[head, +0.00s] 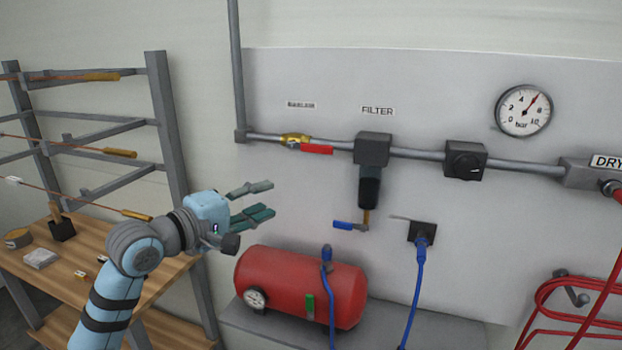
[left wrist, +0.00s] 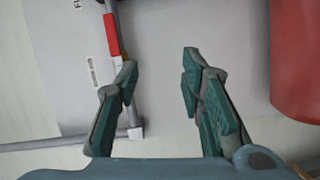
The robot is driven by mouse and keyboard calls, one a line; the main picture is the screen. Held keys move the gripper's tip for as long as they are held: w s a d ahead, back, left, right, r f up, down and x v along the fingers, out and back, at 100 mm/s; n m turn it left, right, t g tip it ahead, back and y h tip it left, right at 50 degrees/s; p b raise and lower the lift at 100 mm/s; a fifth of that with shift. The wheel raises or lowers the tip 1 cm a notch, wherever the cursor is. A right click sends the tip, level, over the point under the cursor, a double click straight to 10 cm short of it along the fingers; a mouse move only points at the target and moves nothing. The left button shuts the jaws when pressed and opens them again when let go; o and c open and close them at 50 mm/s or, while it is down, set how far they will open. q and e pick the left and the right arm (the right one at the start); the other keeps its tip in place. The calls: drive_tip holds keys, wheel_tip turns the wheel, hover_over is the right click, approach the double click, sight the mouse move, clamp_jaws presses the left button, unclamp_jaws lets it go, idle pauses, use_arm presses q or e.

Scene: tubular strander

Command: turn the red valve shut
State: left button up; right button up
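The red valve has a red lever handle (head: 316,149) on a brass body (head: 295,141), set in the grey wall pipe left of the filter. The lever lies roughly along the pipe, pointing right. In the left wrist view the red lever (left wrist: 111,35) is at the upper left, above the left finger. My left gripper (head: 268,199) is open and empty, below and left of the lever and apart from it. Its two spread fingers also show in the left wrist view (left wrist: 158,68). My right gripper is in neither view.
A black filter (head: 371,150) with a blue lever (head: 344,225) hangs right of the valve. A red tank (head: 300,287) stands below my gripper. A pressure gauge (head: 524,110) is at upper right. A rack and wooden bench (head: 90,245) stand at left.

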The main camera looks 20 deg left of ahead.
use_arm(q)
drive_tip(key=h, duration=0.1)
approach(317, 150)
drive_tip(key=shift+n+t, duration=0.4)
drive_tip(key=p+x, duration=0.1)
drive_tip(key=x, duration=0.3)
drive_tip(key=p+x, duration=0.1)
drive_tip(key=x, duration=0.3)
drive_tip(key=shift+d+f, duration=0.15)
drive_tip(key=shift+f, duration=0.05)
drive_tip(key=shift+w+f, duration=0.1)
clamp_jaws()
